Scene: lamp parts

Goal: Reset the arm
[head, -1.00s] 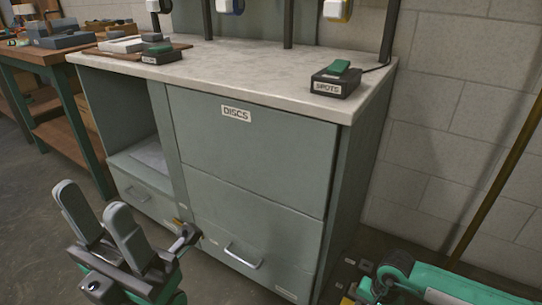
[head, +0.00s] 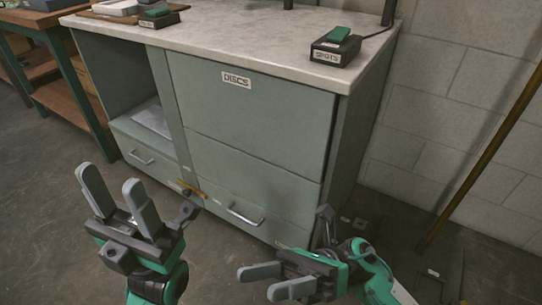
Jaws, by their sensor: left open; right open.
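My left gripper (head: 118,204) is at the lower left in the head view. Its two grey fingers point up and stand apart with nothing between them. My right gripper (head: 263,282) is at the bottom middle, its fingers pointing left, apart and empty. Both are in front of the grey-green cabinet (head: 255,120) and appear clear of it. The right arm comes in from the lower right corner.
The cabinet has a DISCS panel, lower drawers with handles (head: 245,214) and an open bay at left. On its pale top (head: 255,45) stand a green-topped SPOTS switch box (head: 336,48) and another switch box (head: 158,18). A workbench (head: 45,60) stands left. A pole (head: 480,165) leans by the wall.

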